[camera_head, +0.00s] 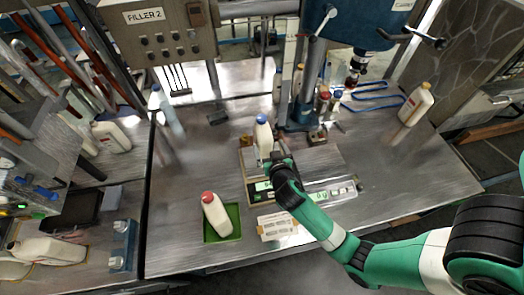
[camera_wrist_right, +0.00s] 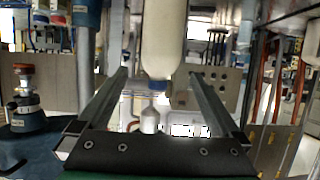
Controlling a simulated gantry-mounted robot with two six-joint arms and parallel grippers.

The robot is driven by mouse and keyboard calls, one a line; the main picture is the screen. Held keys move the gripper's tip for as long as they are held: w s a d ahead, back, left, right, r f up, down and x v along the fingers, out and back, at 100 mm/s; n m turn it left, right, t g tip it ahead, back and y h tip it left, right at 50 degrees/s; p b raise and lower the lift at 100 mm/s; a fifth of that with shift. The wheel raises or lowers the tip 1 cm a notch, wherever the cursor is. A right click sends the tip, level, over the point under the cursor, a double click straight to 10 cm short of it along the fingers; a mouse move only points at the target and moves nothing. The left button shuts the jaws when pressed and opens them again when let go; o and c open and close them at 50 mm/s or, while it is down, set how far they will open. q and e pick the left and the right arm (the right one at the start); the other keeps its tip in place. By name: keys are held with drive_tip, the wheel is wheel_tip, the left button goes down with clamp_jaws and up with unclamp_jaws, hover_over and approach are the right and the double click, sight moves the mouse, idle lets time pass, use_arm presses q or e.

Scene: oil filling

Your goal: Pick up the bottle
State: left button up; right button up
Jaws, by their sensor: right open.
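A white bottle with a blue cap (camera_head: 264,137) stands upright on the scale (camera_head: 312,186) in the head view. My right gripper (camera_head: 274,160) is low at its near side and partly covers its lower part. In the right wrist view, the picture is upside down, and the bottle (camera_wrist_right: 164,40) hangs from the top edge with its blue cap downward. The two fingers of my right gripper (camera_wrist_right: 158,76) are open, one on each side of the bottle, with visible gaps. The bottle's base is hidden. My left gripper is not in view.
A red-capped bottle (camera_head: 216,215) is on a green tray (camera_head: 222,237) at the front left. A label card (camera_head: 277,225) lies beside it. The blue machine (camera_head: 345,25) stands behind the scale. Another white bottle (camera_head: 415,104) is at the right. The right front of the table is clear.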

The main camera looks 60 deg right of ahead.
sight(266, 140)
drive_tip(key=x, duration=0.4)
drive_tip(key=shift+w+d, duration=0.1)
drive_tip(key=shift+d, duration=0.1)
drive_tip(key=shift+x, duration=2.7)
drive_tip(key=shift+w+r, duration=0.1)
drive_tip(key=shift+c, duration=0.2)
